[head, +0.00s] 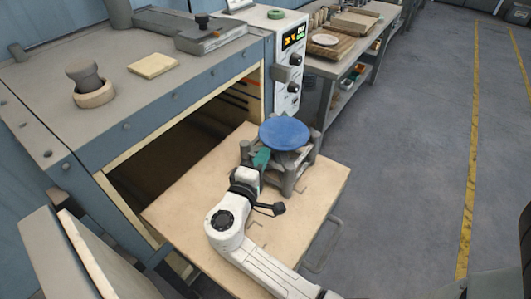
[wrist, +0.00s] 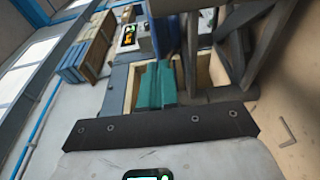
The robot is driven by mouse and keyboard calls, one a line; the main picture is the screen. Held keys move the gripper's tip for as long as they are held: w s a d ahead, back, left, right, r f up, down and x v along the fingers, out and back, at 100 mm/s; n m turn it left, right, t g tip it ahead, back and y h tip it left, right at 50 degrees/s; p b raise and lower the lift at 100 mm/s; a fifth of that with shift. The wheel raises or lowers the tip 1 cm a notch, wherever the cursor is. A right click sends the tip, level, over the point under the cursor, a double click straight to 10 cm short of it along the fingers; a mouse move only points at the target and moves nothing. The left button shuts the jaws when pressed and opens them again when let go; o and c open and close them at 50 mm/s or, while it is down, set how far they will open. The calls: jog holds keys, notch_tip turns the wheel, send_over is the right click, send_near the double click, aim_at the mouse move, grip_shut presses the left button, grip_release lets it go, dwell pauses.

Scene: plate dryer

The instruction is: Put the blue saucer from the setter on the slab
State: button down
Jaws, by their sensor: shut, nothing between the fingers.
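The blue saucer (head: 284,134) lies flat on top of the grey setter (head: 287,168), a stand with thick posts. The setter stands on the large pale slab (head: 185,215) in front of the open dryer. My gripper (head: 261,158) has teal fingers and is at the setter's left front side, just below the saucer's left edge. The fingers are shut together with nothing between them. In the wrist view the shut fingers (wrist: 155,85) point ahead, with the grey setter's posts (wrist: 238,50) close on the right.
The dark dryer opening (head: 165,155) is behind and left of the slab. A control panel (head: 290,65) stands behind the setter. A small yellowish tile (head: 152,65) and a grey knobbed piece (head: 88,80) sit on the dryer top. The slab's front left is bare.

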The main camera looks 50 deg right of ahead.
aim_at(280, 150)
jog(key=shift+s+d, duration=0.25)
jog(key=shift+d, duration=0.15)
jog(key=shift+s+d, duration=0.45)
jog(key=shift+d, duration=0.35)
jog(key=shift+s+d, duration=0.45)
jog(key=shift+d, duration=0.35)
